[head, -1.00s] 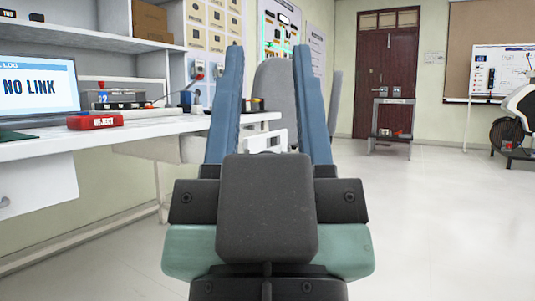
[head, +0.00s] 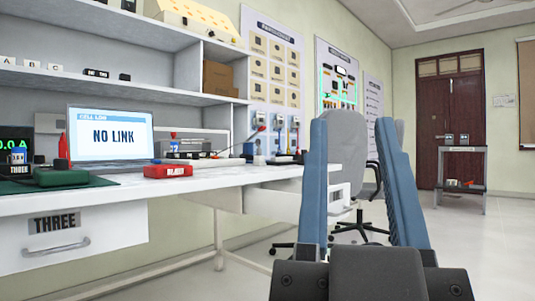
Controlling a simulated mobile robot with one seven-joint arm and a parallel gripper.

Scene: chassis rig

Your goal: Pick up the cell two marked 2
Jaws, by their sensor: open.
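My gripper (head: 352,122) is open and empty, with its two blue fingers pointing up and ahead, to the right of the workbench. A small item with a blue label (head: 174,147) stands on the bench behind the red REJECT box; its mark looks like a 2 but is too small to be sure.
The white workbench (head: 240,174) holds a laptop (head: 110,135), the red REJECT box (head: 168,171) and a green mat (head: 75,186). Shelves hang above it. A grey chair (head: 362,160) stands behind my fingers. The cart (head: 462,150) is by the brown door. Floor at right is clear.

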